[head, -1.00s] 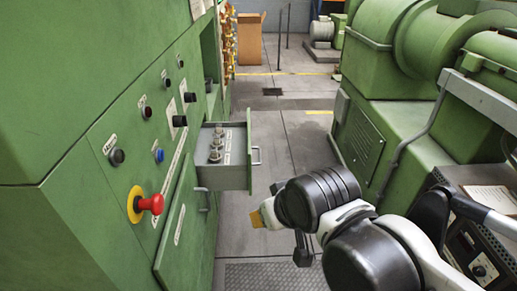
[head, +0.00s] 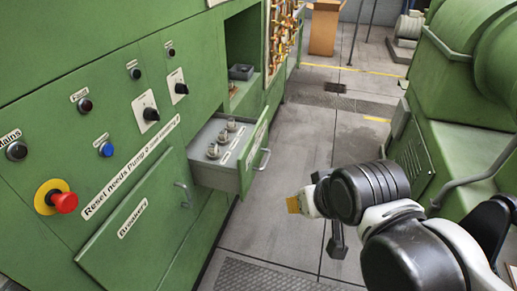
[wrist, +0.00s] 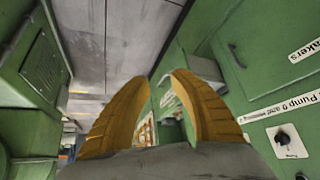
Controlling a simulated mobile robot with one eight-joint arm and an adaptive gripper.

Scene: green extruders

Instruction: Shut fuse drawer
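The fuse drawer (head: 221,179) is pulled out of the green cabinet on the left in the head view. It is grey inside, with a green front (head: 257,143), a metal handle (head: 265,159) and several fuses in it. My gripper (head: 293,204) is right of and a little lower than the drawer in the picture, apart from it. In the wrist view my gripper's two yellow fingers (wrist: 160,76) have a gap between their tips and hold nothing. A pale grey shape beyond the right finger may be the drawer; I cannot tell for sure.
The cabinet carries a red emergency knob (head: 63,201), switches and a closed Breakers door (head: 130,232). An open recess (head: 242,55) is above the drawer. Green machinery (head: 468,150) stands on the right. Grey floor (head: 300,130) lies clear between them.

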